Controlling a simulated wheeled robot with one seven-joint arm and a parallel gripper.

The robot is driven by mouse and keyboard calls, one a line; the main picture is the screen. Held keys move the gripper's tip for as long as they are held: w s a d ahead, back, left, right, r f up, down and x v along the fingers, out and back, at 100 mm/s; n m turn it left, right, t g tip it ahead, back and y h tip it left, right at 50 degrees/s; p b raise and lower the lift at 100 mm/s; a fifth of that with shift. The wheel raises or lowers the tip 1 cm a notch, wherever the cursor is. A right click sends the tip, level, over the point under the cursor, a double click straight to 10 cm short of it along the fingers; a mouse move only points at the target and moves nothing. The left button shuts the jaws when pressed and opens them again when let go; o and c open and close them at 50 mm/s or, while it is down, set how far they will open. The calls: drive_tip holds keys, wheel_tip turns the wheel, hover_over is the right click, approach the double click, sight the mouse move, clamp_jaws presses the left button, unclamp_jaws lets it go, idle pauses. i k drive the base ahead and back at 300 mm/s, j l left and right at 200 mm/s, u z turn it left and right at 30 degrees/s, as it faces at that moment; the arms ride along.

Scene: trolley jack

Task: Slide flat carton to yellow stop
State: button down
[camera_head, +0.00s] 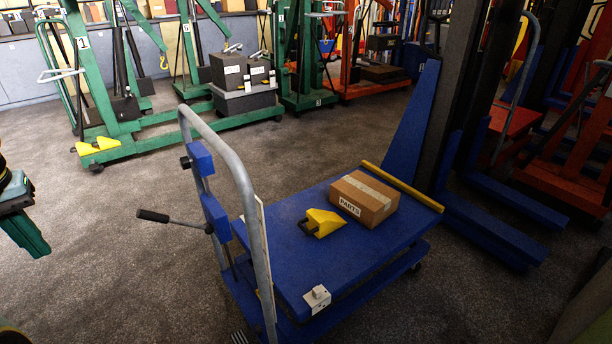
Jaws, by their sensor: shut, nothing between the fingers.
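A brown flat carton (363,199), with a pale tape strip and a "PARTS" label, lies on the blue platform (345,258) of a trolley jack. A yellow bar, the stop (412,191), runs along the platform's far right edge. The carton is close to this bar, with a narrow strip of blue showing between them at the carton's right corner. My gripper (41,248) shows in part at the left edge, shut and empty. It is far from the carton, beyond the trolley's handle, and my wrist is mostly cut off.
A yellow block with a dark handle (322,222) lies left of the carton. A small grey-white block (317,298) sits at the platform's near edge. The grey tube handle (247,200) and a black-gripped lever (172,218) rise at the left. Green and red lifts stand behind.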

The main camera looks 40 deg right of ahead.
sight(367, 200)
drive_tip(key=u, duration=0.35)
drive_tip(key=i+z, duration=0.2)
drive_tip(key=i, duration=0.45)
drive_tip(key=i+j+z, duration=0.1)
drive_tip(key=i+z, duration=0.15)
drive_tip(key=i, duration=0.4)
drive_tip(key=i+j, duration=0.1)
drive_tip(key=i, duration=1.95)
drive_tip(key=i+l+z, duration=0.15)
drive_tip(key=i+z, duration=0.75)
drive_tip(key=i+j+z, duration=0.25)
drive_tip(key=i+z, duration=0.2)
drive_tip(key=i+l+z, duration=0.25)
drive_tip(key=z, duration=0.2)
drive_tip(key=i+l+z, duration=0.2)
drive_tip(key=i+z, duration=0.45)
drive_tip(key=z, duration=0.25)
drive_tip(key=i+z, duration=0.4)
drive_tip(key=i+j+z, duration=0.15)
drive_tip(key=z, duration=0.3)
drive_tip(key=i+z, duration=0.3)
drive_tip(key=i, duration=0.3)
drive_tip(key=i+z, duration=0.25)
drive_tip(key=i, duration=0.3)
